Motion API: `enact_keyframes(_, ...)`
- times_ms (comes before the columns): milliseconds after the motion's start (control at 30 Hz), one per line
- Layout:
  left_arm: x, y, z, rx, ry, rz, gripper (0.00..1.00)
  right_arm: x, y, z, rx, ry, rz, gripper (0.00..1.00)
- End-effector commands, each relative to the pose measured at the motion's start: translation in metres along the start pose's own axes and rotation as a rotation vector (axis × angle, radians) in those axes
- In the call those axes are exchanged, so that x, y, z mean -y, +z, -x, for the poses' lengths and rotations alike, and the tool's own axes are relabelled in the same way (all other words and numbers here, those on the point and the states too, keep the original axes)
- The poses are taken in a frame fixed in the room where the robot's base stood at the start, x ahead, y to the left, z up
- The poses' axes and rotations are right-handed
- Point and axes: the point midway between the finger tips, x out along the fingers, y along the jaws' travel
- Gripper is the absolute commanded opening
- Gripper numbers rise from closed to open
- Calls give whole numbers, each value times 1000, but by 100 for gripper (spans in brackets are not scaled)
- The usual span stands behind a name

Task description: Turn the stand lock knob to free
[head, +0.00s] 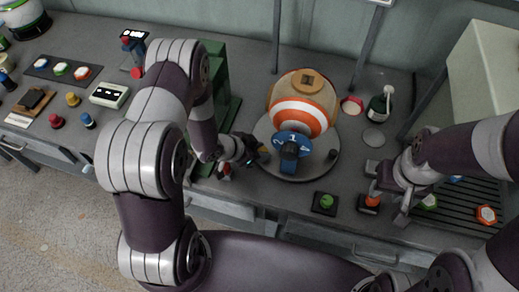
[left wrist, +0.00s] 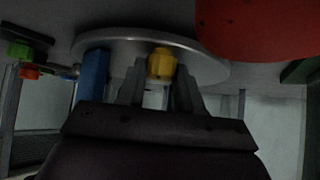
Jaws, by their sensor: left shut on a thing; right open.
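The round grey stand (head: 325,165) holds a ball with orange and white bands (head: 300,115). A blue numbered piece (head: 291,145) is at the front of the stand. My left gripper (head: 258,152) is at the stand's left front edge. In the left wrist view its two fingers (left wrist: 160,92) are shut on a yellow knob (left wrist: 161,65) below the grey disc (left wrist: 210,66). The knob is hidden in the head view, and its lock setting cannot be read. My right gripper (head: 385,192) is open, close to a dark block with an orange-red top (head: 370,203).
A green button on a dark base (head: 325,203) sits at the front edge. A dark jar (head: 378,106) and a red-rimmed round item (head: 351,105) stand behind right. A green post (head: 216,85) is behind my left arm. Several coloured buttons lie far left.

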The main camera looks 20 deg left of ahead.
Motion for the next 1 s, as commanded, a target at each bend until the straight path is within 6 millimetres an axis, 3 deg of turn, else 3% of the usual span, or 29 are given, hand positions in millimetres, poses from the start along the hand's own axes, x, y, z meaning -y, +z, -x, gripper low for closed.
enact_keyframes(1000,-5,-2,0,-4,-354,353,5,0,1,-12,0,0,0,43)
